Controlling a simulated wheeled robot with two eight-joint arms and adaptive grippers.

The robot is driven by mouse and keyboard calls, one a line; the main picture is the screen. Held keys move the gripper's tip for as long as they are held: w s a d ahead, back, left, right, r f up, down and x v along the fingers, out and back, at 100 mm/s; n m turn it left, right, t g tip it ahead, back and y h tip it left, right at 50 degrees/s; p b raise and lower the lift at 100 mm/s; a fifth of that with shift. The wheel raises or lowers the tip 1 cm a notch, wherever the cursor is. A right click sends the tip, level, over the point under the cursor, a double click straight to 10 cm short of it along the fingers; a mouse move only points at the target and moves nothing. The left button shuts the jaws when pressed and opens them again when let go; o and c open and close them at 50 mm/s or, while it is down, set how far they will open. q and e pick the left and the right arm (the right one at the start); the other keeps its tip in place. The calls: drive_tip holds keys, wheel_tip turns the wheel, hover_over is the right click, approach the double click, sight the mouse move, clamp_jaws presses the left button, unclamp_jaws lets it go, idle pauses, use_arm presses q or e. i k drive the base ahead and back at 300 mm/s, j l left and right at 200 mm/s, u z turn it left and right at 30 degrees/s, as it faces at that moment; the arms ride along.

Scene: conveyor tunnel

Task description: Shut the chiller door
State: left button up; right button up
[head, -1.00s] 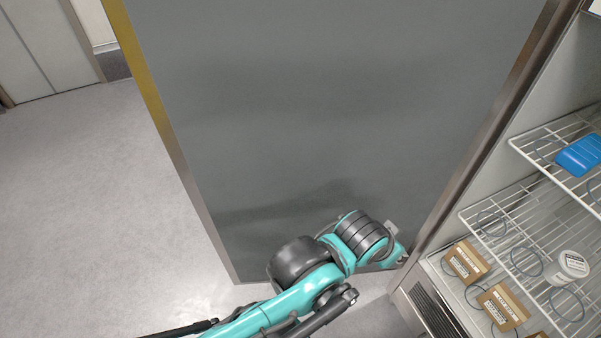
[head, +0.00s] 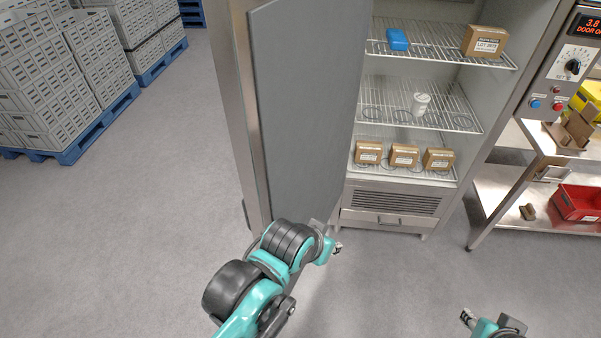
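The chiller door (head: 303,110) stands open in the head view, hinged at the chiller's left side. Its grey inner face is turned to the right and its steel edge toward me. The chiller (head: 395,200) is open at the front, with wire shelves inside. My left arm covers the door's lower near corner. My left gripper (head: 337,247) is low, beside the door's inner face; its fingers are too small to read, and I cannot tell if it touches the door. My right gripper (head: 467,318) is at the bottom right, away from the door, its fingers unclear.
A steel bench (head: 510,195) with a red bin (head: 577,203) and a control panel (head: 572,65) stand right. Grey crates (head: 45,85) on blue pallets stand left. Floor left of the door is clear.

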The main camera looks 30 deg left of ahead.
sight(288, 73)
drive_tip(key=k+j+z, duration=0.15)
drive_tip(key=k, duration=0.15)
drive_tip(key=k+j+z, duration=0.2)
drive_tip(key=i+j+u, duration=0.1)
drive_tip(key=j+u, duration=0.15)
drive_tip(key=j, duration=0.15)
drive_tip(key=i+j+u, duration=0.25)
drive_tip(key=j, duration=0.2)
drive_tip(key=i+j+z, duration=0.15)
drive_tip(key=j, duration=0.25)
drive_tip(key=i+j+z, duration=0.15)
drive_tip(key=j, duration=0.25)
drive_tip(key=k+j+z, duration=0.1)
drive_tip(key=k+z, duration=0.3)
drive_tip(key=k+j+z, duration=0.1)
drive_tip(key=j, duration=0.3)
drive_tip(key=k+j+z, duration=0.1)
drive_tip(key=j, duration=0.3)
drive_tip(key=k+j, duration=0.2)
drive_tip(key=j, duration=0.15)
drive_tip(key=k+j+z, duration=0.15)
drive_tip(key=j, duration=0.25)
